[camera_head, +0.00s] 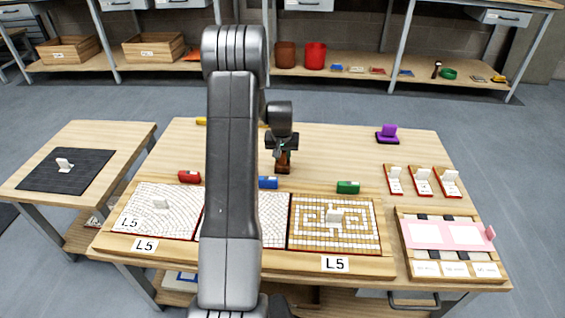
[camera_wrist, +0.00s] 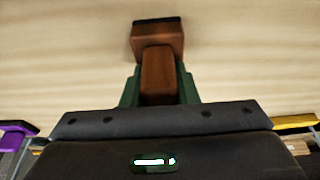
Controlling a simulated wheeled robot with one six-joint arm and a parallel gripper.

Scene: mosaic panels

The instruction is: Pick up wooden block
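The wooden block (camera_wrist: 158,42) is brown with a dark base edge and a narrower upright handle (camera_wrist: 158,75). In the wrist view its handle is between the two green fingers of my gripper (camera_wrist: 159,88), which appear to press on both sides. In the head view my gripper (camera_head: 283,150) points down over the block (camera_head: 283,168) near the middle of the main table. Whether the base touches the tabletop is hard to tell.
The block is behind the mosaic panels (camera_head: 334,222). Blue (camera_head: 268,182), green (camera_head: 347,187) and red (camera_head: 189,177) pieces lie along their back edge. A purple tool (camera_head: 388,134) is at the back right. Small white-topped holders (camera_head: 422,181) stand right.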

